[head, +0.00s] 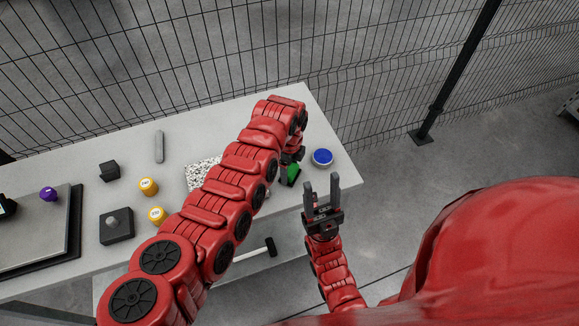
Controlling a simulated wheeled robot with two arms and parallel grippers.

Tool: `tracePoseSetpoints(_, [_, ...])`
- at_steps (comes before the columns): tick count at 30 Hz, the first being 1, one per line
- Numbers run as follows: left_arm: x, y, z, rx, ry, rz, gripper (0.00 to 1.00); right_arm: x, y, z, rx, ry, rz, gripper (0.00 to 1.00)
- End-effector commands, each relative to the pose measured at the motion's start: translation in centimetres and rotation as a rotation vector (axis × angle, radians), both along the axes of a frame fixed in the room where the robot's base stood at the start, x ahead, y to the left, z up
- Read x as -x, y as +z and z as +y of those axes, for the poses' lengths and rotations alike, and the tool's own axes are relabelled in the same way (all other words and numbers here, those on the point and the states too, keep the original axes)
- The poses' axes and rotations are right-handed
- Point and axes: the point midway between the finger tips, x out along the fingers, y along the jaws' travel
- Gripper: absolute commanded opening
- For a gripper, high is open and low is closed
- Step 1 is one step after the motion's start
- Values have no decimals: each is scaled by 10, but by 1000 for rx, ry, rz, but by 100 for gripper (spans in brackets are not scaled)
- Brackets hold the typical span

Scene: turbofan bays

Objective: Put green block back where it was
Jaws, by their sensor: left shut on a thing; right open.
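The green block (294,173) is near the right end of the white table, partly hidden behind my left arm and gripper. My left gripper (289,168) points down and is shut on the green block. I cannot tell whether the block touches the table. My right gripper (322,190) is open and empty, with its two fingers pointing up the picture, just off the table's front right edge.
A speckled plate (201,173) is partly behind my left arm. Yellow cylinders (148,187), a black cube (109,171), a grey bar (159,146) and a purple object (48,194) stand further left. A wire fence (230,50) runs behind.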

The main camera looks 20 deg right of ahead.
Motion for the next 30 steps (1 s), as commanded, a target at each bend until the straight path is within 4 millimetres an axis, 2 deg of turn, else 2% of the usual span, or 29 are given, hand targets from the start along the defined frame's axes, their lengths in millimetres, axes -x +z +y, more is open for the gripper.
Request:
tracePoseSetpoints(6, [0,-4,0,0,0,0,0,0,-4,0,0,0,0,50])
tracePoseSetpoints(7, [0,-4,0,0,-1,0,76,0,-4,0,0,0,0,50])
tracePoseSetpoints(11, [0,-2,0,0,-1,0,99,0,-2,0,0,0,0,50])
tracePoseSetpoints(20, [0,2,0,0,-1,-1,100,0,2,0,0,0,0,50])
tracePoseSetpoints(23, [-1,6,-1,3,-2,-4,100,0,-3,0,0,0,0,50])
tracePoseSetpoints(26, [-1,18,-1,3,-1,-3,100,0,-8,0,0,0,0,50])
tracePoseSetpoints(30, [-3,46,-1,7,0,-9,100,0,-21,0,0,0,0,50])
